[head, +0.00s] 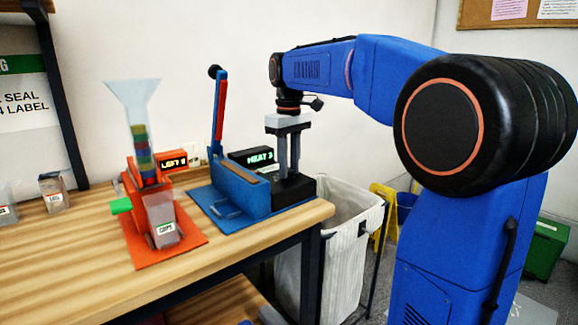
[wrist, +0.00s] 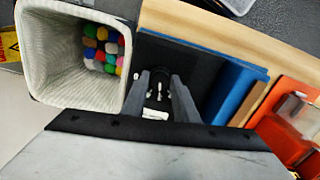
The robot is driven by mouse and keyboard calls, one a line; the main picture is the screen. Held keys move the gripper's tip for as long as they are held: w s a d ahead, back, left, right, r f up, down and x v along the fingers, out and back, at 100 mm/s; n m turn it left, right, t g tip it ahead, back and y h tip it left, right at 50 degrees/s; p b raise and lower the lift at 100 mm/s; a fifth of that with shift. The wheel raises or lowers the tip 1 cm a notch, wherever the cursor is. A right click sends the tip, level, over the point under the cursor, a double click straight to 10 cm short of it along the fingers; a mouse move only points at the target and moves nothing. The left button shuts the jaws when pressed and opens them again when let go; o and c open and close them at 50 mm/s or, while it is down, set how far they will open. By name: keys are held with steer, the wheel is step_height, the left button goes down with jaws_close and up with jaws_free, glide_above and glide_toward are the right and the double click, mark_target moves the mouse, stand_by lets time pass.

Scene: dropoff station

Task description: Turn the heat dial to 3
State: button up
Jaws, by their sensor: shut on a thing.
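The blue heat sealer (head: 240,192) stands on a blue mat near the right end of the wooden bench, with its red-edged lever (head: 220,112) raised. Its small display (head: 251,157) shows green text that reads HEAT 3. A black box (head: 296,190) forms its right end. My gripper (head: 290,172) points straight down over this box and is shut on the heat dial (wrist: 158,87). In the wrist view the dial shows between the two fingers of my gripper (wrist: 160,78). The head view hides most of the dial behind the fingers.
An orange dispenser (head: 150,190) with a clear funnel and a labelled pouch stands left of the sealer on an orange mat. A white bin (head: 345,215) stands right of the bench, with several coloured pieces inside (wrist: 100,48). The front of the bench (head: 85,250) is clear.

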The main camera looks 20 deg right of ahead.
mark_target(289, 171)
steer(key=o, duration=1.1)
steer(key=shift+c, duration=0.2)
steer(key=shift+r, duration=0.15)
step_height(289, 171, up, 17)
steer(key=s+a+f+m+t, duration=0.1)
steer(key=s+f+m+t, duration=0.1)
steer(key=s+f, duration=1.3)
steer(key=s+a+f+m+t, duration=0.1)
steer(key=s+f+m+t, duration=0.1)
steer(key=s+f, duration=1.3)
step_height(289, 171, down, 7)
steer(key=shift+a+r+m+t, duration=0.15)
steer(key=shift+a+m+t, duration=0.15)
steer(key=shift+t, duration=0.1)
